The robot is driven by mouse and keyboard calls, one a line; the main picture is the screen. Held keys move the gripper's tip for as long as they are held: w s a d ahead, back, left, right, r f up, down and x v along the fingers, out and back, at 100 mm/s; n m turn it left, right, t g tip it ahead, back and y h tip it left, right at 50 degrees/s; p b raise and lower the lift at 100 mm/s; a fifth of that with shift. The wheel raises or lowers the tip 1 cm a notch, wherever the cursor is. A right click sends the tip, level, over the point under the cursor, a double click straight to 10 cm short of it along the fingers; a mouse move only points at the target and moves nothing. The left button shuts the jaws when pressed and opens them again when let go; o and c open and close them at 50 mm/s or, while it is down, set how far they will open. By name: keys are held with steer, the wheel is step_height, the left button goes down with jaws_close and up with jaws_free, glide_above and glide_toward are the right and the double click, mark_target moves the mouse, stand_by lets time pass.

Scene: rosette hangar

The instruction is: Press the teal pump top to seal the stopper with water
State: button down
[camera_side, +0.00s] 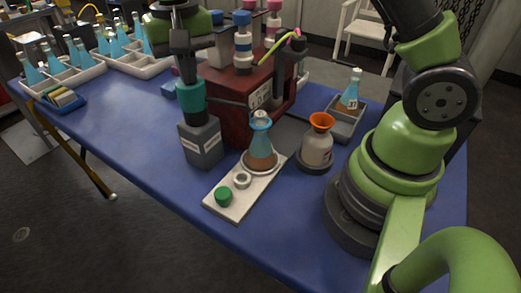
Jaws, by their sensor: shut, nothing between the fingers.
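The teal pump top (191,97) sits upright on a grey square pump body (202,144) on the blue table. My gripper (186,76) points down right above the teal top, its fingers shut and empty. Its tips appear to be at or very near the top's upper face; I cannot tell whether they touch. A thin tube runs right from the pump toward a conical flask (261,157). The flask stands on a white board, with blue above a brown-orange lower part and a pale stopper (261,119) in its neck.
The white board (222,207) also bears a green knob (223,196) and a pale ring (242,179). A dark red box (236,104) stands behind the pump. A bottle with an orange funnel (321,122) stands right of the flask. The table's front left is clear.

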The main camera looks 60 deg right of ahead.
step_height(320, 180, up, 10)
steer(key=shift+r, duration=0.25)
stand_by(1.1)
stand_by(0.8)
steer(key=s+d+r+n+t+y, duration=0.1)
steer(key=s+r+t, duration=0.15)
steer(key=s, duration=0.25)
steer(key=s+d+r+t, duration=0.1)
steer(key=s+r, duration=0.2)
steer(key=s, duration=0.3)
steer(key=s+f+n+t+y, duration=0.1)
steer(key=s+f+t, duration=0.2)
steer(key=s, duration=0.7)
steer(key=shift+d+f+t, duration=0.15)
steer(key=shift+f+t, duration=0.2)
steer(key=shift+f, duration=0.35)
